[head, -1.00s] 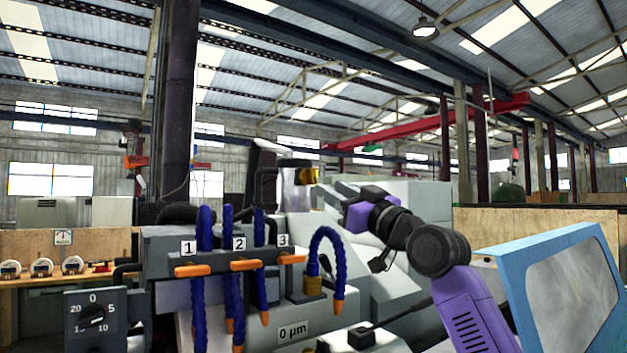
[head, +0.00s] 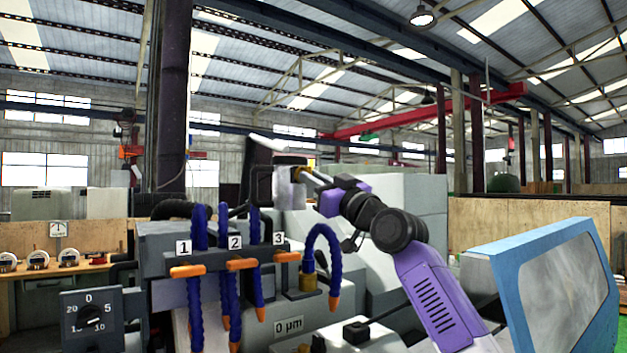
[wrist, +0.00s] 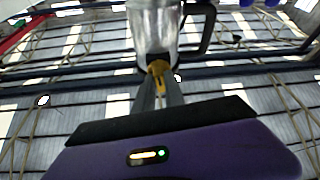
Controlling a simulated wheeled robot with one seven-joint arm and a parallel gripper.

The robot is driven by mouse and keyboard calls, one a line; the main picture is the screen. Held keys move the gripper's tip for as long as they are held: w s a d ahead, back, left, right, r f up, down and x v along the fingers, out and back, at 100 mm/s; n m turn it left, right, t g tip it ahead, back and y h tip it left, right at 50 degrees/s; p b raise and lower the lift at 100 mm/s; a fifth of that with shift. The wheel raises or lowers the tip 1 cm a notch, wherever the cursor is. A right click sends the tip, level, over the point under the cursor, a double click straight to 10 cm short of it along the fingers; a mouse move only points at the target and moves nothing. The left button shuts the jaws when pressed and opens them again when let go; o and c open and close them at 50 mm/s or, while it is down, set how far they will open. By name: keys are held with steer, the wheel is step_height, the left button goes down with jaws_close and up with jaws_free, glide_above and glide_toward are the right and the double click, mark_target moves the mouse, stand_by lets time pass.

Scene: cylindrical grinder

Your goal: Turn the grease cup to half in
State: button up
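A clear cylindrical cup (head: 288,190) stands on the machine, with brass showing on its right side. In the wrist view the clear cup (wrist: 155,28) is at the top middle, with a brass piece (wrist: 158,70) below it. I take this to be the grease cup. My gripper (head: 312,174) is at the cup's right side in the head view. In the wrist view its fingertips (wrist: 160,78) are at the brass piece, with brass showing between them. The fingers are close together; whether they grip the brass is unclear. The fingertips partly hide it.
A dark boxy part (head: 262,172) stands left of the cup. Blue coolant hoses (head: 322,245) with orange tips rise in front. A dial box (head: 91,318) is at lower left. A blue-framed guard (head: 545,285) stands at right. In the wrist view a dark curved handle (wrist: 205,28) is beside the cup.

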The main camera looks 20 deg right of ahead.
jaws_close()
steer(key=m+h+p, duration=0.1)
steer(key=m, duration=0.2)
steer(key=shift+a+t, duration=0.1)
steer(key=shift+t, duration=0.2)
steer(key=o, duration=0.7)
jaws_free()
steer(key=shift+o, duration=0.2)
steer(key=shift+s+f, duration=0.1)
steer(key=shift+s, duration=0.05)
